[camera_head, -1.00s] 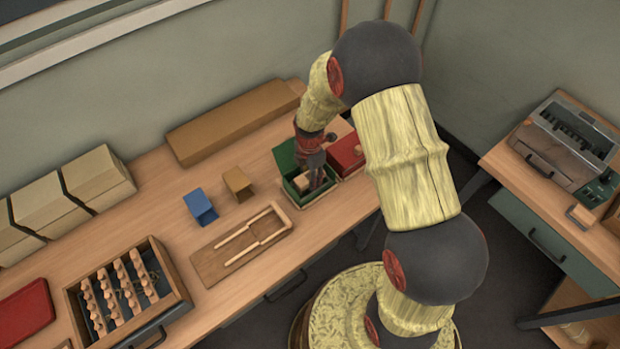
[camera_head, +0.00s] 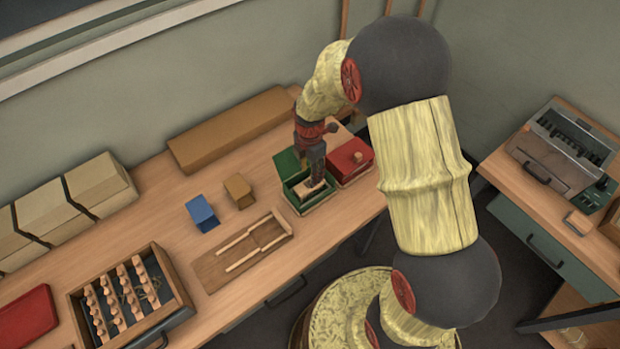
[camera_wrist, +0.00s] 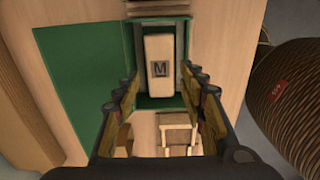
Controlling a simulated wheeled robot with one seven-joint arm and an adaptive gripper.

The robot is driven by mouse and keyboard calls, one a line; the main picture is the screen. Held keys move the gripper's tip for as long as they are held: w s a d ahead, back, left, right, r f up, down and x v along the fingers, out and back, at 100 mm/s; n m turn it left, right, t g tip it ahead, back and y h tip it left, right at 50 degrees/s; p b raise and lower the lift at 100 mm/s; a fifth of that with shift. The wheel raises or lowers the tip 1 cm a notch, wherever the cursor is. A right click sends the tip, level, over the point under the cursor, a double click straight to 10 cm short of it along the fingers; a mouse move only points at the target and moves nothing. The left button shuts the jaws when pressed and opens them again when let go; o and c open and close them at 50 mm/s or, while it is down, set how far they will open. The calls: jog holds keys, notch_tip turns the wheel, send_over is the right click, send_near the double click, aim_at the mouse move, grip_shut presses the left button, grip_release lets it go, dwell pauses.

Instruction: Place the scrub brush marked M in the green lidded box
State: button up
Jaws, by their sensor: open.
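The scrub brush marked M (camera_wrist: 159,60) lies inside the green lidded box (camera_wrist: 184,48), its pale back with the dark M facing up in the wrist view. The box's lid (camera_wrist: 82,75) is open, swung out to the left side. In the head view the green box (camera_head: 318,205) stands on the bench beneath my gripper (camera_head: 317,180), with the brush (camera_head: 308,192) partly hidden by the fingers. In the wrist view my gripper (camera_wrist: 163,103) is open, with its fingers apart and the brush lying beyond the tips. Nothing shows held between the fingers.
A red lidded box (camera_head: 349,159) stands right beside the green one, shut. A wooden jig with two rails (camera_head: 240,250), a blue block (camera_head: 201,213) and a brown block (camera_head: 238,191) lie to the left. A long cardboard box (camera_head: 232,129) lies behind.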

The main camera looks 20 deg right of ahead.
jog(key=s+r+m+t, duration=0.1)
jog(key=s+r+m, duration=0.25)
jog(key=r, duration=0.45)
jog(key=s+r+m+t, duration=0.15)
jog(key=r+m, duration=0.25)
jog(key=r, duration=0.4)
jog(key=s+r+m+t, duration=0.1)
jog(key=s+r+m, duration=0.25)
jog(key=r, duration=0.45)
jog(key=s+r+m+t, duration=0.2)
jog(key=s+r+m, duration=0.6)
jog(key=s, duration=0.5)
jog(key=m, duration=0.2)
jog(key=shift+s+m+p, duration=0.3)
jog(key=shift+s, duration=0.05)
jog(key=shift+r, duration=0.1)
jog(key=shift+f+b, duration=0.95)
